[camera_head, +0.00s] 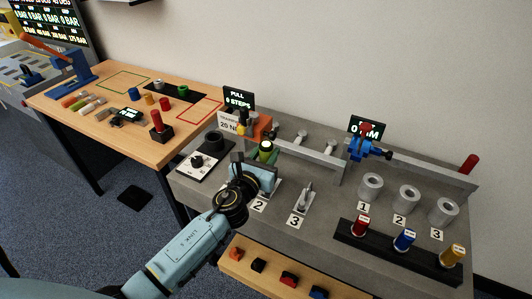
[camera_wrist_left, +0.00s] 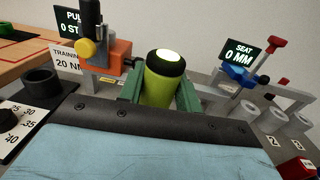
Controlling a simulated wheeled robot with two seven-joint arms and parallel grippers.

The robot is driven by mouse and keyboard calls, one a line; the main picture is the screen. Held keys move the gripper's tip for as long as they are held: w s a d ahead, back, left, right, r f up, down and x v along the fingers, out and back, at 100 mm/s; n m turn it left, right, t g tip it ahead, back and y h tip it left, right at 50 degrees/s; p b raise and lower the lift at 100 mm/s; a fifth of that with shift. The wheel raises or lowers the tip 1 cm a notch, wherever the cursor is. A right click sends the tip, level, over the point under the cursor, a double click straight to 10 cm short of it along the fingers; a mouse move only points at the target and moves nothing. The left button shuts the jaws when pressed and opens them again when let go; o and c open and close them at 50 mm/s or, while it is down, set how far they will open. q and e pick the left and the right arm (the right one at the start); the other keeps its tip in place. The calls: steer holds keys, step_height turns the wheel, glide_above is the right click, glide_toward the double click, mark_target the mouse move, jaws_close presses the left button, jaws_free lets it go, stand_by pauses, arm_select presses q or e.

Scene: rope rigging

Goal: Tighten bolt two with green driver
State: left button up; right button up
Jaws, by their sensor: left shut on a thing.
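The green driver (camera_head: 265,147) is upright in my left gripper (camera_head: 256,160). It has a black collar and a bright lit cap. In the left wrist view the green driver (camera_wrist_left: 159,84) stands between the two green fingers (camera_wrist_left: 160,92), which are shut on its sides. The number 2 plate (camera_head: 259,205) lies just below the gripper in the head view. Bolt two itself is hidden behind my gripper, so I cannot tell whether the driver touches it. Bolt three (camera_head: 307,194) stands clear to the right. My right gripper is not in view.
A dial box (camera_head: 202,161) is left of the gripper. An orange device (camera_head: 258,127) with a "20 N" sign stands close behind. Grey cylinders (camera_head: 371,187) and a blue clamp (camera_head: 368,147) are at the right. Red, blue and yellow handles sit in a black rack (camera_head: 385,247).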

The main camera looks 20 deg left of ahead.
arm_select(q)
steer(key=shift+f+b, duration=0.9)
steer(key=shift+b, duration=0.05)
stand_by(1.3)
steer(key=shift+s+f+b, duration=0.1)
steer(key=shift+f+b, duration=0.4)
steer(key=shift+f, duration=0.2)
stand_by(0.7)
stand_by(1.1)
